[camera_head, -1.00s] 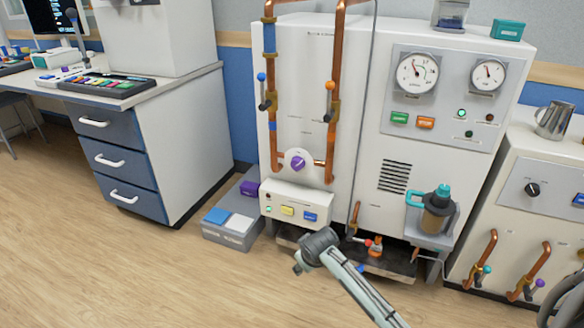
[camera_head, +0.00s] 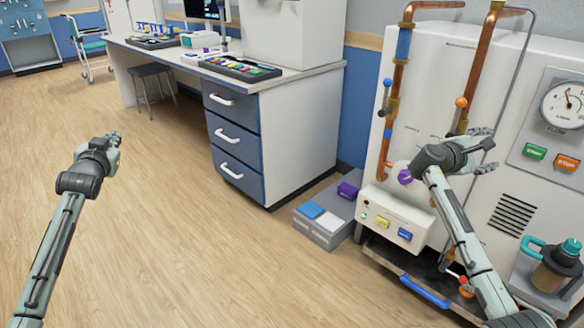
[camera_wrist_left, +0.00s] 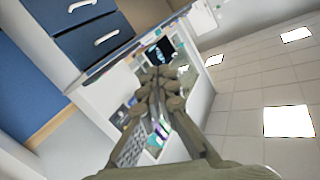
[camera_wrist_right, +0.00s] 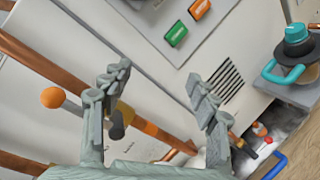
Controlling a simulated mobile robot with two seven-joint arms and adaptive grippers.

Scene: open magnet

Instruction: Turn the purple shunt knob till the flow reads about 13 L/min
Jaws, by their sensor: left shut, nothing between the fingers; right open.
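The purple shunt knob (camera_head: 405,177) sits low on the white cabinet's front, between two copper pipes. The round flow gauge (camera_head: 566,103) is at the right edge; its reading is too small to tell. My right gripper (camera_head: 486,140) is open and empty, in front of the cabinet, above and right of the knob. The right wrist view shows its spread fingers (camera_wrist_right: 160,95) before the panel and pipe; the knob cannot be made out there. My left gripper (camera_head: 115,138) is shut and empty over the floor at left; its closed fingers (camera_wrist_left: 157,95) show in the left wrist view.
A valve with an orange ball handle (camera_head: 461,102) stands close to my right gripper. A box with yellow and blue buttons (camera_head: 395,222) is below the knob. A grey step-like box (camera_head: 322,228) and a drawer desk (camera_head: 285,130) stand left. The floor at left is clear.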

